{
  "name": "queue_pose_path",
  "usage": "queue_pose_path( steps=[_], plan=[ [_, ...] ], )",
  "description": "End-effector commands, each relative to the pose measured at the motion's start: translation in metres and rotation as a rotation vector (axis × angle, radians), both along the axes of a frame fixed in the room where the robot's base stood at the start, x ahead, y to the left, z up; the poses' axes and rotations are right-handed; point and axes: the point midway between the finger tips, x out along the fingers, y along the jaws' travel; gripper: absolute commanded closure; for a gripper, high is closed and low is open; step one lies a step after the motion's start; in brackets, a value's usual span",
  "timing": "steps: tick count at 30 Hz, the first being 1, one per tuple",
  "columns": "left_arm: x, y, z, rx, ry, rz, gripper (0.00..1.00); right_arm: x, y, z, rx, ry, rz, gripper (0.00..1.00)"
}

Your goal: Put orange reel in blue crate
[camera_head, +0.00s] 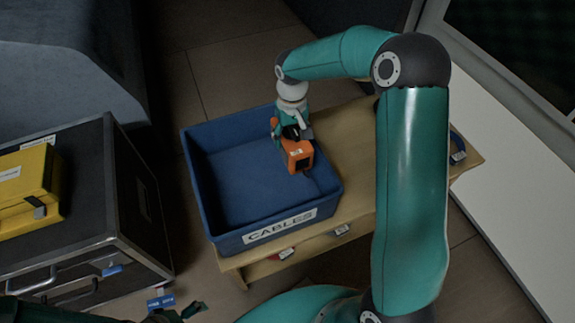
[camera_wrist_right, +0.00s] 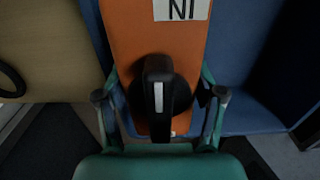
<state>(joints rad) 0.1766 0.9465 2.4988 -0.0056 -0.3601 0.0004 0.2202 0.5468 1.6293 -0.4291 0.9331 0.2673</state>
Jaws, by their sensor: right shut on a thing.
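The orange reel (camera_head: 298,155) has a white label and dark parts. My right gripper (camera_head: 291,130) is shut on it, over the right part of the blue crate (camera_head: 225,243). The crate is open-topped and labelled CABLES. In the right wrist view the reel (camera_wrist_right: 129,30) shows a black handle between the fingers of my right gripper (camera_wrist_right: 160,100), with the blue crate wall (camera_wrist_right: 245,75) behind. I cannot tell whether the reel touches the crate. Part of my left gripper (camera_head: 185,312) shows at the bottom edge; its jaws are unclear.
The crate stands on a wooden bench (camera_head: 345,190), with small labelled items on the shelf below. A black case (camera_head: 125,220) with a yellow box (camera_head: 25,185) on top stands at left. A dark blue coil (camera_head: 457,150) lies at the bench's right end. The crate's left floor is clear.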

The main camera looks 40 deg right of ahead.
Motion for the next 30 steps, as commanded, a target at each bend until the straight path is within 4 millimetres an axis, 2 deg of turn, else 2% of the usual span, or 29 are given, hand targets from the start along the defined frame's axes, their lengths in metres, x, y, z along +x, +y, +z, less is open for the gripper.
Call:
queue_pose_path(
  steps=[1,3,7,16,23,30],
  plan=[
    [0.0,0.0,-0.005,0.0,0.0,0.0,0.02,-0.001,-0.001,-0.017,0.0,0.004,0.0,0.85],
    [0.0,0.0,-0.008,0.0,0.0,0.0,0.02,-0.001,0.0,-0.034,0.0,0.002,0.0,0.85],
    [0.0,0.0,-0.012,0.0,0.0,0.0,0.02,0.0,-0.001,-0.057,-0.001,0.001,-0.001,0.85],
    [0.0,0.0,-0.016,0.0,0.0,0.0,0.02,0.0,-0.001,-0.079,0.0,-0.001,-0.002,0.85],
    [0.0,0.0,-0.022,0.0,0.0,0.0,0.02,-0.001,-0.001,-0.11,-0.001,0.0,-0.002,0.85],
    [0.0,0.0,-0.021,0.0,0.0,0.0,0.02,0.0,-0.001,-0.113,-0.001,-0.003,-0.003,0.85]
  ],
)
